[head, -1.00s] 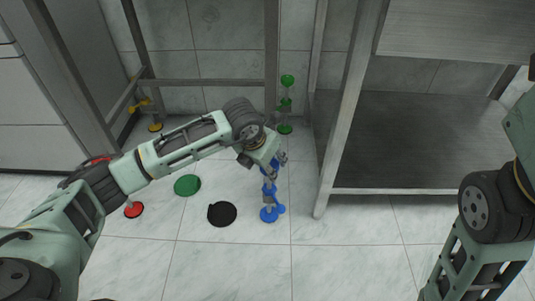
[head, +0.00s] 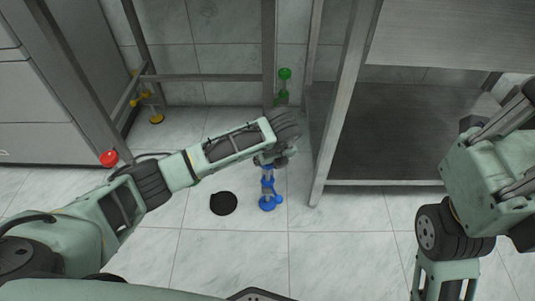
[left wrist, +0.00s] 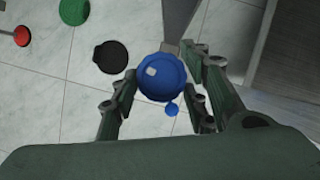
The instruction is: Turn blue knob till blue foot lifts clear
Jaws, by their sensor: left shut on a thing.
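The blue knob (left wrist: 162,76) is a round blue cap with a pale square mark, seen from above in the left wrist view. My left gripper (left wrist: 165,88) has one finger on each side of it and is shut on it. In the head view the left gripper (head: 272,160) is at the top of the blue leg, and my arm hides the knob. The blue foot (head: 267,204) shows below it, with a small blue piece sticking out at its right. I cannot tell whether the foot touches the floor. My right arm is at the right; its gripper is not visible.
A grey metal frame post (head: 269,60) stands behind the blue leg, with a green-capped leg (head: 284,75) beside it. A shelf unit (head: 330,150) stands close on the right. A red knob (head: 109,158) and yellow foot (head: 156,118) are at left.

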